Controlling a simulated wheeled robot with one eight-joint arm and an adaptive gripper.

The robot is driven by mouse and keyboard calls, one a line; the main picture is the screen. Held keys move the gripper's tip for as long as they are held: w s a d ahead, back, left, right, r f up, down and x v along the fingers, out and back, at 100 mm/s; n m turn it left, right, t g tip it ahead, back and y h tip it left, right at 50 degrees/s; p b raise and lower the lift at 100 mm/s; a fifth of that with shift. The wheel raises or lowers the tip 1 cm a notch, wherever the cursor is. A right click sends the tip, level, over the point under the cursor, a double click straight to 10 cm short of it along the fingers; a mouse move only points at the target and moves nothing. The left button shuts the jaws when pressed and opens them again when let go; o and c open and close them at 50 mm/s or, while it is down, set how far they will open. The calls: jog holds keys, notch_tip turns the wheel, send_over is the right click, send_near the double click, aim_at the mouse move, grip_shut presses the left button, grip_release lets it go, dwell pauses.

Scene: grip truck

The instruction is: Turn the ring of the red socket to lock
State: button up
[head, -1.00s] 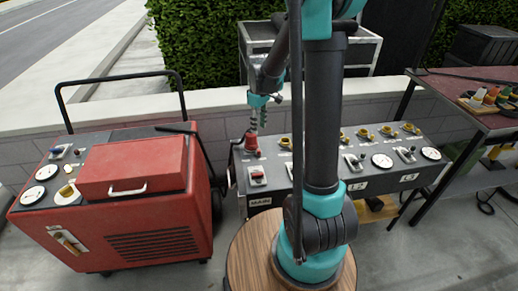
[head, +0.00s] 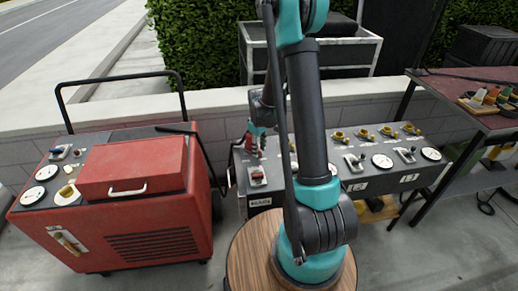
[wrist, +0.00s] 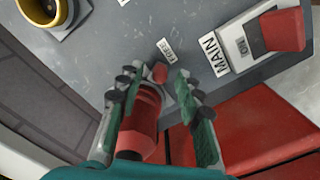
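The red socket (wrist: 143,112) sits at the left end of the grey panel. It shows between the fingers of my gripper (wrist: 156,80) in the wrist view. The fingers are apart, with a gap between the right finger and the socket. The left finger lies close along the socket; I cannot tell whether it touches. A small red piece (wrist: 160,73) shows beyond the socket, beside a small white label (wrist: 166,49). In the head view my gripper (head: 256,143) is down at the panel's left end and largely hides the socket.
A switch with a red cover (wrist: 283,30) stands beside the MAIN label (wrist: 214,54). A yellow socket (wrist: 44,10) is at the wrist view's upper left. The red machine (head: 130,200) stands left of the grey panel (head: 345,180). A table (head: 480,105) is at right.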

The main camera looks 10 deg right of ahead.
jog(key=shift+c, duration=0.2)
grip_shut()
jog(key=a+m, duration=0.1)
jog(key=m, duration=0.2)
jog(key=a+m, duration=0.1)
jog(key=m, duration=0.1)
jog(key=shift+s+a, duration=0.3)
jog(key=shift+a, duration=0.05)
jog(key=shift+w+a+m, duration=0.15)
jog(key=shift+a+m, duration=0.45)
jog(key=shift+m, duration=0.65)
jog(key=shift+w+a+m, duration=0.15)
jog(key=shift+a+m, duration=0.4)
jog(key=shift+m, duration=0.7)
jog(key=shift+o, duration=0.2)
grip_release()
